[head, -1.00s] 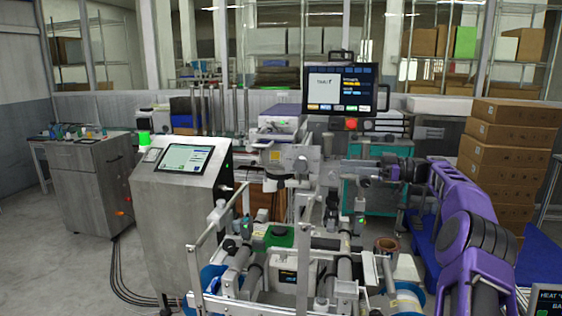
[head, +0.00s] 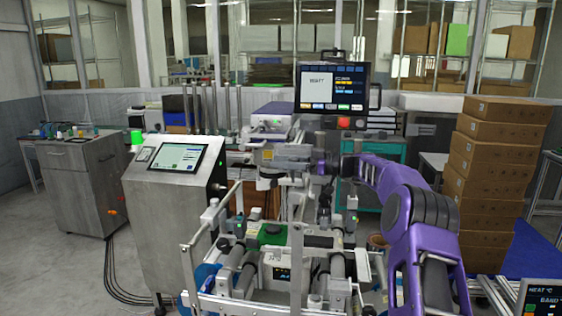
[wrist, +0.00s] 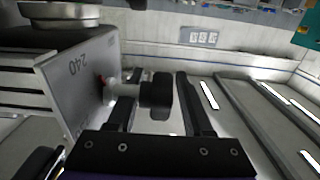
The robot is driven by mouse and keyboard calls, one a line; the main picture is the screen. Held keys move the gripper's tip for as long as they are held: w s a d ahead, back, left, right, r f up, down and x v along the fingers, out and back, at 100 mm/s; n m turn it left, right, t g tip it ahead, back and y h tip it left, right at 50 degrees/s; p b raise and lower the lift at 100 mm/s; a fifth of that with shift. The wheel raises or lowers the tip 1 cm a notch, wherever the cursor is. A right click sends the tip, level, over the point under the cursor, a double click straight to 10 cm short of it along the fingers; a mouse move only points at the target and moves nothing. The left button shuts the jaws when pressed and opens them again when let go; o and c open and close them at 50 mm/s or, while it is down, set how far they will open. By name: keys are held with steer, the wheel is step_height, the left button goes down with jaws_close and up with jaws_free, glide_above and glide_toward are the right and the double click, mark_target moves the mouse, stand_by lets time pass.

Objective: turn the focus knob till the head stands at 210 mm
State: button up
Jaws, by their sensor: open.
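The focus knob (wrist: 156,92) is a black cylinder on a pale shaft in the wrist view. The shaft comes out of a grey scale plate (wrist: 82,82) on the left. The plate reads 240, with a lower number too unclear to read. A small red mark shows near the shaft; the exact reading cannot be told. My gripper (wrist: 155,80) is open, with its fingers on either side of the knob. A gap shows to the right finger; contact on the left cannot be told. In the head view, my gripper (head: 314,160) is beside the grey head (head: 280,157).
A monitor (head: 331,87) on a stand rises behind the machine. A control cabinet (head: 172,190) with a screen stands on the left. Stacked cardboard boxes (head: 496,165) stand at the right. Rollers and rails fill the space below my arm.

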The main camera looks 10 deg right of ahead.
steer(key=shift+a, duration=0.2)
steer(key=shift+c, duration=0.2)
steer(key=shift+w+f, duration=0.15)
steer(key=shift+w, duration=0.05)
jaws_close()
steer(key=shift+f+g+h, duration=0.2)
steer(key=shift+g+h, duration=0.1)
steer(key=shift+d+f+g+h+p, duration=0.1)
steer(key=shift+f+g+h+p, duration=0.15)
steer(key=shift+h, duration=0.9)
steer(key=shift+f+g+h+p, duration=0.1)
steer(key=shift+f+g+h, duration=0.25)
steer(key=shift+h, duration=0.75)
steer(key=shift+d+f+g+h+p, duration=0.1)
steer(key=shift+f+g+h+p, duration=0.15)
steer(key=shift+h, duration=0.9)
steer(key=shift+s, duration=0.1)
